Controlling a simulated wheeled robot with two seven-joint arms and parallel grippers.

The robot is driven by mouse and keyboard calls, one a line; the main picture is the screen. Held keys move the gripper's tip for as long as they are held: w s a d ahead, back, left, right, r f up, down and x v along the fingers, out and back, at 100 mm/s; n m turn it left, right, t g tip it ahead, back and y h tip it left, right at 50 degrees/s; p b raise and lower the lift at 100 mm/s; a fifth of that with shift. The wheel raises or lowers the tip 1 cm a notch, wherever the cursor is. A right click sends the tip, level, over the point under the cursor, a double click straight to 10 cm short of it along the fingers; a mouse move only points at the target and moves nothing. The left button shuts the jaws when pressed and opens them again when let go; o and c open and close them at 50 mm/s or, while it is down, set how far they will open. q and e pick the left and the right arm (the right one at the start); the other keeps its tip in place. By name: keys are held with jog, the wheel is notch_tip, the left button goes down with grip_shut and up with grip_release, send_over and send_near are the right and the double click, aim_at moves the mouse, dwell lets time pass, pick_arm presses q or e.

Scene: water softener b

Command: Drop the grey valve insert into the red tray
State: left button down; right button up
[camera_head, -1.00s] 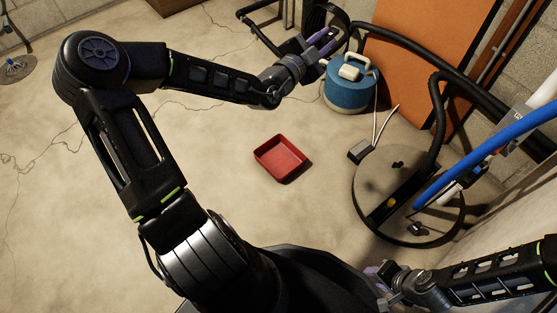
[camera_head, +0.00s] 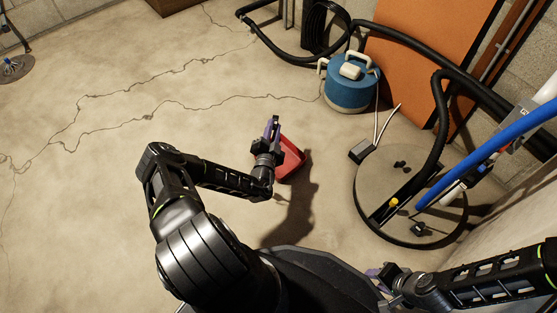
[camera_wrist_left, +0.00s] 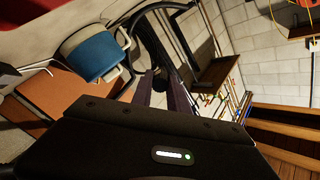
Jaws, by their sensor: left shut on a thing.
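The red tray (camera_head: 293,158) lies on the concrete floor near the middle of the head view, partly hidden behind my left gripper. My left gripper (camera_head: 272,127) shows in front of the tray's left side in the head view, its purple fingers pointing up in the picture. It is shut on the grey valve insert, which is small and mostly hidden between the fingers. The fingers also show in the left wrist view (camera_wrist_left: 162,84). My right gripper (camera_head: 375,273) is low at the right of the head view; its jaw opening is not clear.
A blue vacuum (camera_head: 350,85) with a hose stands behind the tray, by an orange panel (camera_head: 425,50). A round dark-rimmed lid (camera_head: 435,190) with black and blue hoses is at the right. The floor left of the tray (camera_head: 80,150) is clear.

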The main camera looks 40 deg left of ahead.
pick_arm(q)
jog(key=f, duration=0.1)
jog(key=s+d+f, duration=0.1)
jog(key=f, duration=0.1)
jog(key=shift+s+d+f, duration=0.2)
jog(key=shift+s+f, duration=0.15)
jog(key=shift+s, duration=0.05)
jog(key=shift+f, duration=0.1)
notch_tip(320, 180, down, 6)
jog(key=b, duration=0.5)
jog(key=c, duration=1.2)
grip_release()
